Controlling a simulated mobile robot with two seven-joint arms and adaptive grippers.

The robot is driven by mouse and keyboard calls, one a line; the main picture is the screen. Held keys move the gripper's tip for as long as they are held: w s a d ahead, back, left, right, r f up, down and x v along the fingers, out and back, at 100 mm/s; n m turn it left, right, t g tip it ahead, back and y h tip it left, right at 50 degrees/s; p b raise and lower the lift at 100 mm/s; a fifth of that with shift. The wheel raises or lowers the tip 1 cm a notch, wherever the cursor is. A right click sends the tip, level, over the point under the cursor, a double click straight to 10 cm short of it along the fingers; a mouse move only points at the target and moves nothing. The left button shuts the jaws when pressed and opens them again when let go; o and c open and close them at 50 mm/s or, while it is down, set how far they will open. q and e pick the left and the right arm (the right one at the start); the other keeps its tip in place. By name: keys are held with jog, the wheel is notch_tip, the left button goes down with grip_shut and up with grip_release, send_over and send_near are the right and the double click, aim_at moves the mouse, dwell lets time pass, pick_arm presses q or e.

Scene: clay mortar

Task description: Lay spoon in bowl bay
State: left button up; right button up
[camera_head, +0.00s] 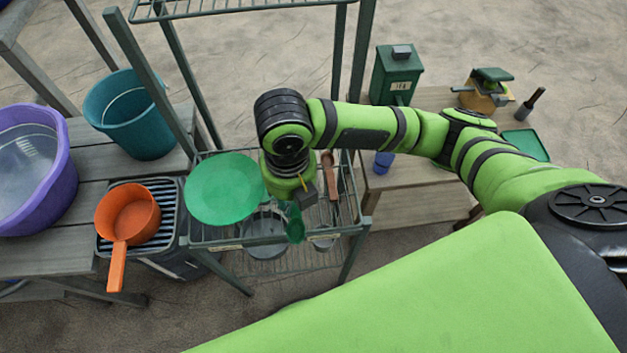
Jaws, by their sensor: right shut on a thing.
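My right gripper (298,198) points down over the wire rack (333,225), seen from above and partly hidden by its own wrist. It is shut on a small green piece (295,230), which looks like the spoon; its handle is mostly hidden by the gripper. The green piece hangs beside a grey metal bowl (264,240) in the rack; I cannot tell whether they touch. A large green round dish (222,188) lies at the rack's left. A brown-handled utensil (328,172) lies to the right of the gripper. My left gripper is not in view.
A purple tub (62,190), a teal bucket (150,140) and an orange dipper (128,214) stand at left. Rack posts (150,75) rise behind. At right, a wooden table (415,190) holds a green canister (395,75) and a blue cup (384,162).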

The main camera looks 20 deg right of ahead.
jog(key=shift+a+n, duration=0.1)
jog(key=shift+n, duration=0.4)
jog(key=shift+w+f, duration=0.15)
jog(key=shift+w, duration=0.1)
jog(key=w+d+f, duration=0.1)
jog(key=w+f, duration=0.1)
jog(key=w, duration=0.1)
jog(key=w+d+f+p, duration=0.1)
jog(key=w+f, duration=0.1)
jog(key=w, duration=0.2)
jog(key=w+d+f, duration=0.1)
jog(key=w+f, duration=0.1)
jog(key=w, duration=0.1)
jog(key=shift+w+d+f, duration=0.25)
jog(key=shift+d+f, duration=0.05)
jog(key=shift+d, duration=0.05)
notch_tip(320, 180, down, 3)
jog(key=shift+f+p, duration=0.1)
jog(key=shift+p, duration=0.55)
jog(key=shift+f, duration=0.45)
jog(key=shift+f, duration=0.1)
jog(key=o, duration=0.9)
jog(key=shift+c, duration=0.2)
